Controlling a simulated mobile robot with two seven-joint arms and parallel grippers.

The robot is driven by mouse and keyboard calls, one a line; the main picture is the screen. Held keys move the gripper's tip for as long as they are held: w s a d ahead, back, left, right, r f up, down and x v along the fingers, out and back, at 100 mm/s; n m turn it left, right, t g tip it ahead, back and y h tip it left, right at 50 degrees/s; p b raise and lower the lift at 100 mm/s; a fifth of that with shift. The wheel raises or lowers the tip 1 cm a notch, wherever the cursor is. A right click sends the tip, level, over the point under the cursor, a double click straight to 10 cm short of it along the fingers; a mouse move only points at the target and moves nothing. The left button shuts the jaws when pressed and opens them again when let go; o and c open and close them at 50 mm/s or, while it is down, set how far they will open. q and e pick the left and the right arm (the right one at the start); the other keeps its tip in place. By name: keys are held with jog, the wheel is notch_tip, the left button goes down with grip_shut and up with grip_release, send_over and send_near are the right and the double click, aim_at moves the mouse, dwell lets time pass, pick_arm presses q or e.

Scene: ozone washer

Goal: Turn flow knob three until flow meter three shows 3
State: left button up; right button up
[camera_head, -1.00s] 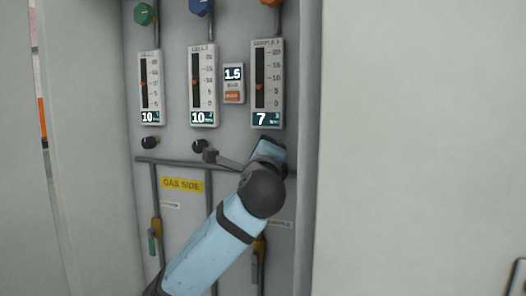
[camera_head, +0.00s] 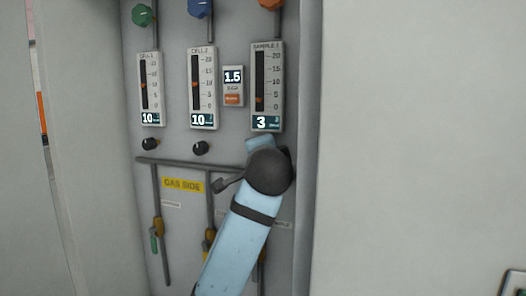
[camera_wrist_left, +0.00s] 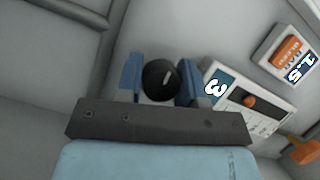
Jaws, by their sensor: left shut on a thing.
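Flow meter three (camera_head: 267,90), labelled SAMPLE, is the rightmost of the three white meters; its display reads 3 and its orange marker sits low on the scale. The display also shows 3 in the wrist view (camera_wrist_left: 215,88). Flow knob three (camera_wrist_left: 158,86) is a black round knob with a white mark, seen in the wrist view between the two blue fingers of my left gripper (camera_wrist_left: 160,78), which is shut on it. In the head view my left arm (camera_head: 238,240) hides the knob and fingertips below meter three. My right gripper is not in view.
Meters one (camera_head: 150,90) and two (camera_head: 203,90) both read 10, with black knobs (camera_head: 123,144) and (camera_head: 200,148) below. A small 1.5 display (camera_head: 233,78) sits between meters two and three. Pipes (camera_head: 160,225) run below. A cabinet wall (camera_head: 308,150) stands close on the right.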

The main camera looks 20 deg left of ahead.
pick_arm(q)
jog(key=shift+r+n, duration=0.2)
jog(key=shift+n, duration=0.2)
jog(key=o, duration=0.7)
jog(key=shift+o, duration=1)
jog(key=shift+w+f, duration=0.1)
jog(key=shift+f, duration=0.1)
